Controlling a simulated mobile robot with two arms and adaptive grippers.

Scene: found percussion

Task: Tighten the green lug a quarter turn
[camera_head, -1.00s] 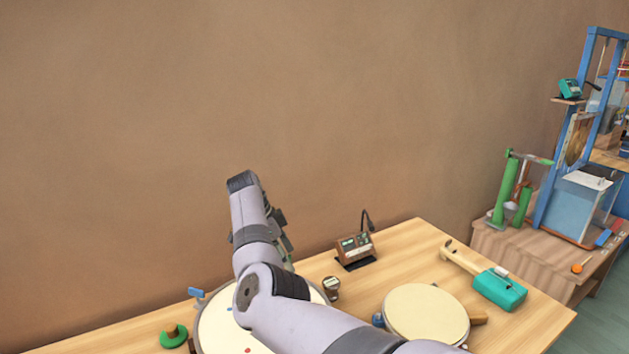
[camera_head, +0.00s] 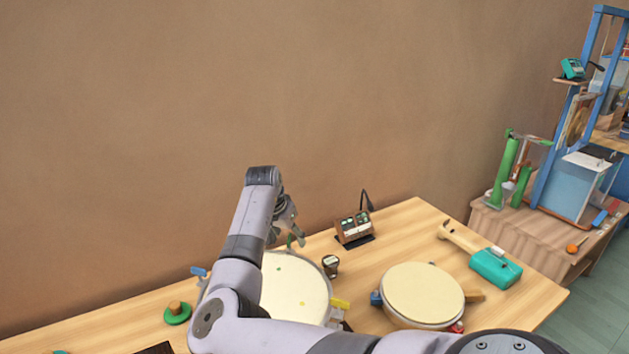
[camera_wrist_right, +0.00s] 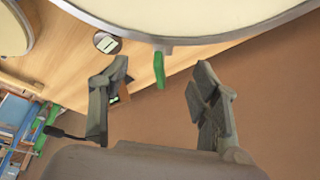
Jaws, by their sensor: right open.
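The green lug (camera_wrist_right: 159,70) hangs from the rim of the large cream drum (camera_head: 298,295) on the far side, near the wall. In the head view the lug (camera_head: 290,240) shows small, just below my right gripper (camera_head: 289,228). In the right wrist view my right gripper (camera_wrist_right: 160,75) is open, with one finger on each side of the lug in the picture. Gaps show between the lug and both fingers, and I cannot tell if it is at fingertip depth. My right arm hides part of the drum. My left gripper is not in view.
The drum also bears a blue lug (camera_head: 199,271) and a yellow lug (camera_head: 340,304). A small round gauge (camera_head: 330,265) and a brown box with a stalk (camera_head: 354,229) stand close by. A smaller drum (camera_head: 424,294) and a teal mallet (camera_head: 495,267) lie right. The wall rises behind.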

